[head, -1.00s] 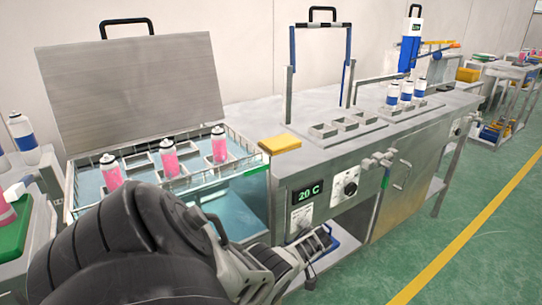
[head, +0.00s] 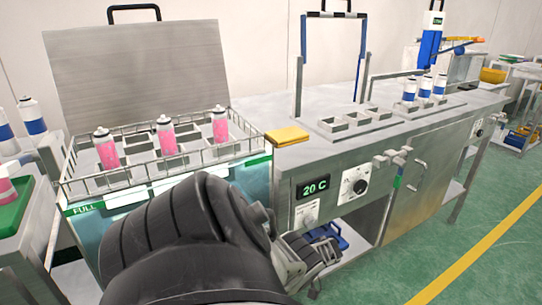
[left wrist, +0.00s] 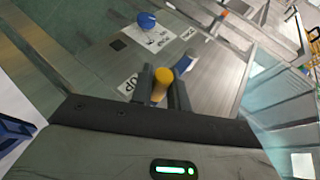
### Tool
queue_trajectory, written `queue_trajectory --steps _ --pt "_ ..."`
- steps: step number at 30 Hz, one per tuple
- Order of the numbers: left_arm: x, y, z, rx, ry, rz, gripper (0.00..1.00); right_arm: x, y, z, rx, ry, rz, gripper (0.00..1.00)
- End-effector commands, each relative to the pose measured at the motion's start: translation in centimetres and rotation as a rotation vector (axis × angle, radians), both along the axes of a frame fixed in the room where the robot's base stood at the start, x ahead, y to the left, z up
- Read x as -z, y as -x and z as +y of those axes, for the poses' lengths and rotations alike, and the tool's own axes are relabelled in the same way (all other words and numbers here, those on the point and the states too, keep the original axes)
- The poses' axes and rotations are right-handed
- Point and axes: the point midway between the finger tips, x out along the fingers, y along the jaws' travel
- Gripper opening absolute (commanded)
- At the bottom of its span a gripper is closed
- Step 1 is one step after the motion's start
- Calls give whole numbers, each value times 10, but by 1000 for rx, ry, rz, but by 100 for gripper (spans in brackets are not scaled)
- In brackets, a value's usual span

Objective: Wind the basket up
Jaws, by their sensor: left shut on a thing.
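The wire basket (head: 77,165) with three pink cans (head: 165,135) stands in the bath tank at left, its rim and wire sides raised above the tank's front edge. In the left wrist view, my left gripper (left wrist: 163,92) is shut on a yellow-orange handle knob (left wrist: 160,80). A blue part shows just behind the knob, and a white label with dark letters lies beside it. My right gripper is not in view.
The tank's lid (head: 140,75) stands open behind the basket. A yellow sponge or block (head: 287,136) lies on the bench to its right. A 20 C display (head: 312,187) and a dial are on the bench front. Blue-and-white cans (head: 425,85) stand farther right.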

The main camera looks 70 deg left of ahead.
Motion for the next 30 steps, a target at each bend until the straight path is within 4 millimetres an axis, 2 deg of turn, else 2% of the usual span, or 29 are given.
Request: queue_trajectory --steps 8,9,10,11,19,22,26,30 --pt "1 -2 1 3 -3 -10 0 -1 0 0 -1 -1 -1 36" --pt "1 -2 0 3 -3 -10 28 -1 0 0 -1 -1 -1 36" --pt "1 -2 0 3 -3 -9 36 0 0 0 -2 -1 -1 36" --pt "1 -2 0 3 -2 -9 39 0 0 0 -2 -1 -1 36" --pt "0 -2 0 3 0 -5 39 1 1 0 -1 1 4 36" --pt "-3 -7 -1 2 0 -6 39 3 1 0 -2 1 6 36" --pt "-12 -24 -5 3 0 -8 39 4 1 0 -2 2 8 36" --pt "-27 -53 -12 4 -1 -11 39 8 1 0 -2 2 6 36"
